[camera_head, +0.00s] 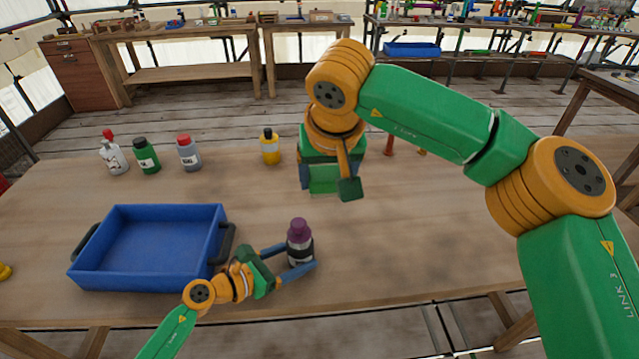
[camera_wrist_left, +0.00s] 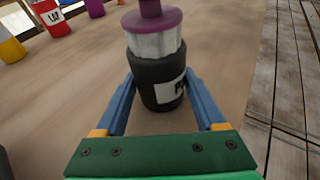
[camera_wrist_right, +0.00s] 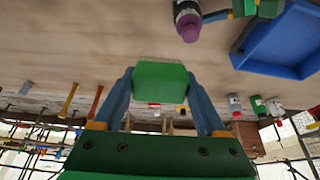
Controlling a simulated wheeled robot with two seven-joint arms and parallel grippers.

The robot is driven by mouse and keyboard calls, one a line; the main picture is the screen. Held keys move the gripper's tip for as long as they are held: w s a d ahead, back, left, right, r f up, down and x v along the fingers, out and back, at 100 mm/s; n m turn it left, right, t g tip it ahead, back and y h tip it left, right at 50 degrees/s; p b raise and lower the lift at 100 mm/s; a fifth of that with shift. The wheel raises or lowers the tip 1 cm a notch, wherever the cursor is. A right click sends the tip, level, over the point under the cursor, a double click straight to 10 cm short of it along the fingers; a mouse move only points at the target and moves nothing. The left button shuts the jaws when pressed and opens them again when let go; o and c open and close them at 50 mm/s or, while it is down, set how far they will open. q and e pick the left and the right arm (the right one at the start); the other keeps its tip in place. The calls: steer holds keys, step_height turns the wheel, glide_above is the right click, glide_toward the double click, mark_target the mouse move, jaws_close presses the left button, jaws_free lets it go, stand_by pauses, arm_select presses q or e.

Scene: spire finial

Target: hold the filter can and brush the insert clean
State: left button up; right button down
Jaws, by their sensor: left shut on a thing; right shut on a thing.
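The filter can (camera_head: 299,254) is dark with a white label and stands upright at the table's front middle. In the left wrist view the can (camera_wrist_left: 157,92) has a whitish insert (camera_wrist_left: 155,45) with a purple top (camera_wrist_left: 152,17) rising out of it. My left gripper (camera_head: 300,262) is shut around the can's body, one blue finger on each side. My right gripper (camera_head: 325,176) is behind the can, above the table, shut on a green block (camera_wrist_right: 160,82), apparently the brush. A pale edge shows on the block; its bristles cannot be made out. Block and insert are apart.
A blue tray (camera_head: 150,281) with dark handles sits left of the can. Behind it stand a white bottle (camera_head: 113,157), a green bottle (camera_head: 146,157), a grey bottle (camera_head: 189,155) and a yellow bottle (camera_head: 269,149). A reddish peg (camera_head: 390,146) stands behind right. The table's right side is clear.

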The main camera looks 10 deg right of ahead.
stand_by(0.3)
steer(key=a, duration=0.1)
steer(key=a+f, duration=0.1)
steer(key=a, duration=0.1)
steer(key=a+f, duration=0.1)
steer(key=a, duration=0.1)
steer(key=shift+a+f, duration=0.15)
steer(key=shift+f, duration=1.8)
steer(key=shift+f, duration=0.6)
